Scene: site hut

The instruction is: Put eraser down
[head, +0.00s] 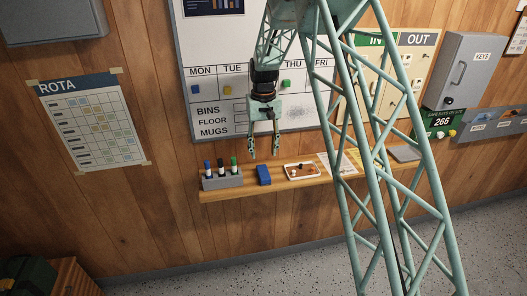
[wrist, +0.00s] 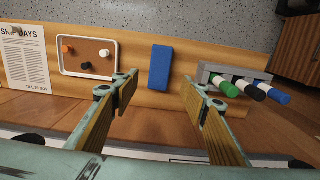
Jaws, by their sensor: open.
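The blue eraser (head: 264,175) lies on the wooden shelf (head: 290,184) below the whiteboard. In the wrist view the eraser (wrist: 161,67) lies flat on the shelf, beyond and between my fingertips, touching neither. My gripper (head: 264,155) is open and empty, just above the eraser in the head view. The wrist view also shows both fingers of my gripper (wrist: 158,88) spread wide apart. The whiteboard (head: 221,90) hangs on the wall behind my arm.
A grey holder (head: 222,183) with green, black and blue markers stands left of the eraser in the head view. A small framed tray (head: 300,171) with several round pieces lies to its right, then paper sheets (head: 345,163). Narrow gaps of bare shelf flank the eraser.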

